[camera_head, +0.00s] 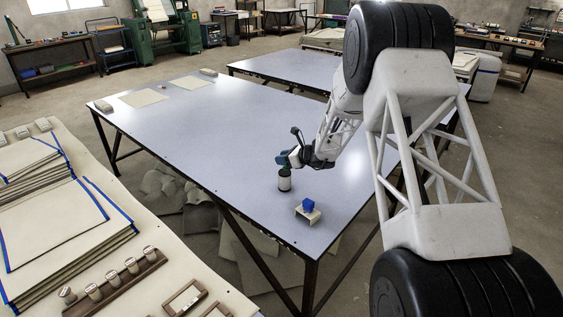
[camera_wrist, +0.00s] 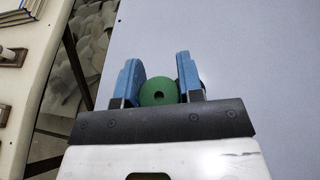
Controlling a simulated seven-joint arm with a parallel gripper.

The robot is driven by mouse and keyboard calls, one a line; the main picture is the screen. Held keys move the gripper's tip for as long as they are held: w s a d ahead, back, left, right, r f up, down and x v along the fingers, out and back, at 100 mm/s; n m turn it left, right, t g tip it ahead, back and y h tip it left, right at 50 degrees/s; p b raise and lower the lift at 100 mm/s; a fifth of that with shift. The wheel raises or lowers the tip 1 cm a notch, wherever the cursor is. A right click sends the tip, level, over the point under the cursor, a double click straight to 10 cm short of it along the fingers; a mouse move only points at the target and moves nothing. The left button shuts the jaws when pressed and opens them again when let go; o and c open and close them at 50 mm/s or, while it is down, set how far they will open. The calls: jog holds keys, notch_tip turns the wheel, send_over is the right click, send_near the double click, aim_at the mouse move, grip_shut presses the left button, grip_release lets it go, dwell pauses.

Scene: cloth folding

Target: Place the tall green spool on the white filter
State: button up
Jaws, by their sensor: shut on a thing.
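The green spool (camera_wrist: 158,92) shows end-on in the wrist view, round with a dark hole in its middle. It sits between the two blue fingers of my gripper (camera_wrist: 160,80), which is shut on it. In the head view my gripper (camera_head: 287,158) is above the near part of the grey-blue table. Just below the fingers is an upright cylinder with a dark green upper part and a white lower part (camera_head: 285,184). The white part may be the white filter under the spool. I cannot tell whether the two touch.
Beige sheets (camera_head: 143,97) lie at the far left. The table's middle is clear. Its near edge is close to the cylinder.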

jog(key=shift+w+a+f, duration=0.1)
jog(key=shift+w, duration=0.85)
jog(key=shift+w+a+f, duration=0.1)
jog(key=shift+w, duration=0.85)
jog(key=shift+f, duration=1.75)
jog(key=o, duration=0.9)
jog(key=shift+f, duration=0.1)
jog(key=v, duration=1.2)
